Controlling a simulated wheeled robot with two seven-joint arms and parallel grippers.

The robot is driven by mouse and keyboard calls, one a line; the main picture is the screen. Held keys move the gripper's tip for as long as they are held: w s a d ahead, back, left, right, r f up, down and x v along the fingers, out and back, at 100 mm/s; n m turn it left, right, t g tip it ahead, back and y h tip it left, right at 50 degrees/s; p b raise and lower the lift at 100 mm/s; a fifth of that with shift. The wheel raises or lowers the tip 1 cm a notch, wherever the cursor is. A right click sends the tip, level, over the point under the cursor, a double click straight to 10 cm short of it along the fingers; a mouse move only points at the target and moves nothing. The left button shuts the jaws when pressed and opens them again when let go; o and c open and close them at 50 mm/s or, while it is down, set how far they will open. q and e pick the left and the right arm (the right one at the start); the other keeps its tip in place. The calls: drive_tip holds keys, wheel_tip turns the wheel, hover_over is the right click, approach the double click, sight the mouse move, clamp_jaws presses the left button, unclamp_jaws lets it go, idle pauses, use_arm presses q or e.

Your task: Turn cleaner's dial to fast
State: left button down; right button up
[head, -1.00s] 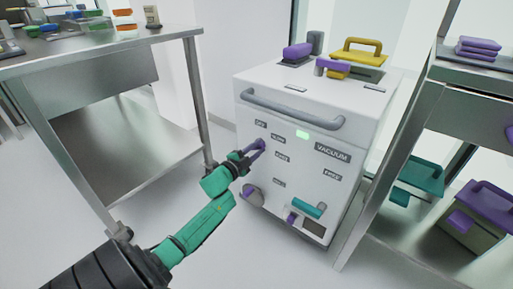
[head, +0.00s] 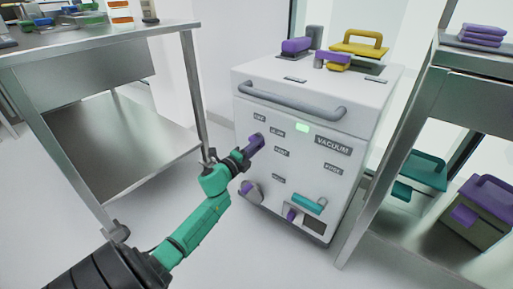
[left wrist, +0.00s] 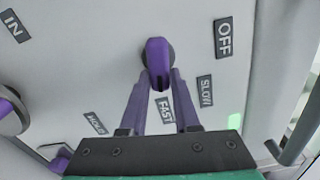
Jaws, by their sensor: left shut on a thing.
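The cleaner (head: 290,110) is a white box with a grey bar handle and labels on its front. Its dial has a purple handle, which shows in the left wrist view (left wrist: 158,58) on a round grey base. The handle points toward the FAST label (left wrist: 165,110), with SLOW (left wrist: 205,91) and OFF (left wrist: 223,39) to its right. My left gripper (head: 253,144) is shut on the dial handle, a purple finger on each side in the left wrist view (left wrist: 160,92). In the head view the gripper hides most of the dial. My right gripper is not in view.
A second knob (head: 254,194), a teal handle (head: 308,205) and a green light (head: 302,128) are on the cleaner's front. Steel tables stand left (head: 100,45) and right (head: 470,65). The floor before the cleaner is clear apart from my arm.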

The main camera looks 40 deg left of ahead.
use_arm(q)
drive_tip(key=shift+f, duration=0.1)
idle(0.3)
drive_tip(key=c, duration=0.6)
unclamp_jaws()
drive_tip(key=shift+c, duration=0.2)
drive_tip(key=s+p, duration=0.3)
drive_tip(key=s, duration=1.1)
drive_tip(key=shift+s+d+p, duration=0.15)
drive_tip(key=shift+s+p, duration=0.15)
drive_tip(key=shift+p, duration=0.1)
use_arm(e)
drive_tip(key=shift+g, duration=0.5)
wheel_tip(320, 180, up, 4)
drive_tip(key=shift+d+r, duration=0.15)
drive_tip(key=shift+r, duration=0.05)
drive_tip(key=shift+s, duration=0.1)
